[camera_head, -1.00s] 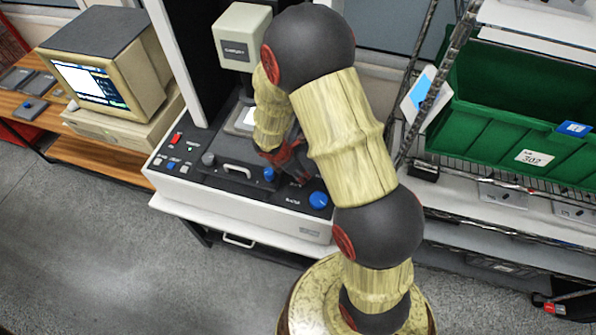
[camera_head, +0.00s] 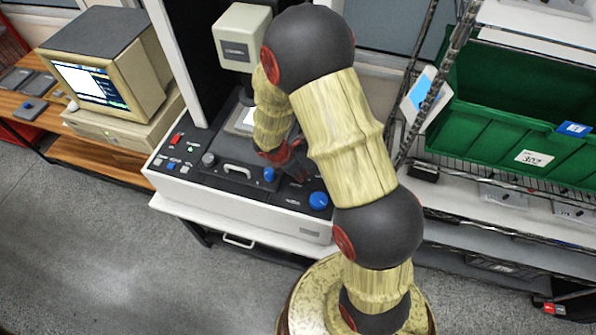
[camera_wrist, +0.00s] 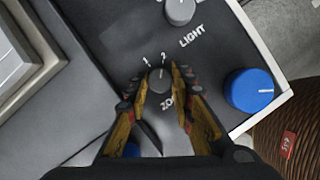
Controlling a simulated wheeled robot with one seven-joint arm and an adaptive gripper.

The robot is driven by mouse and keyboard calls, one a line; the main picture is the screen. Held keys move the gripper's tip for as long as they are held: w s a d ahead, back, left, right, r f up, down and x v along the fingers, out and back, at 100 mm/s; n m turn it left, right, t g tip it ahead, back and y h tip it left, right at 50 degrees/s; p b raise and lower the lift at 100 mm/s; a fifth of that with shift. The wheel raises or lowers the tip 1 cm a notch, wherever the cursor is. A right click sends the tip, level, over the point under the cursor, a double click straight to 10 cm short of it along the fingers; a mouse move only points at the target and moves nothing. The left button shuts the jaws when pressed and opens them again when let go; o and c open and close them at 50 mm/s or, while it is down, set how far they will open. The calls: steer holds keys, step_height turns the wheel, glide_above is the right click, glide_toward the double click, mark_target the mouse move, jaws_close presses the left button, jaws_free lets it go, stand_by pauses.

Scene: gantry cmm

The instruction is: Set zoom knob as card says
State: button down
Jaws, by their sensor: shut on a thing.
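The zoom knob (camera_wrist: 159,80) is a small grey dial with a light pointer line, on the machine's dark panel. In the wrist view, marks are printed around it and the partly hidden word "ZOOM" is below. My gripper (camera_wrist: 160,92) is shut on the knob, one finger on each side. In the head view, my gripper (camera_head: 296,165) is over the right part of the panel (camera_head: 220,180), and my arm hides the knob. A light blue and white card (camera_head: 418,95) hangs beside the rack; its writing is too small to read.
A grey LIGHT knob (camera_wrist: 180,10) and a large blue knob (camera_wrist: 250,90) are close by; the blue one also shows in the head view (camera_head: 318,200). A pale handle (camera_head: 237,170) and smaller blue knob (camera_head: 269,174) are left of my gripper. A green bin (camera_head: 500,120) is at right.

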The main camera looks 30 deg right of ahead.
steer(key=shift+r+m, duration=0.1)
steer(key=shift+m, duration=0.2)
steer(key=m+p, duration=0.1)
steer(key=m+g+p, duration=0.1)
steer(key=m, duration=0.1)
steer(key=shift+w+m+g, duration=0.2)
steer(key=shift+m+g, duration=0.1)
steer(key=shift+w+m+g+y+p, duration=0.1)
steer(key=shift+m+g+y+p, duration=0.25)
steer(key=shift+m, duration=0.8)
steer(key=shift+m+g+y+p, duration=0.15)
steer(key=shift+m+g, duration=0.3)
steer(key=shift+m, duration=0.7)
steer(key=c, duration=1.5)
jaws_free()
steer(key=shift+c, duration=0.2)
steer(key=v, duration=1.2)
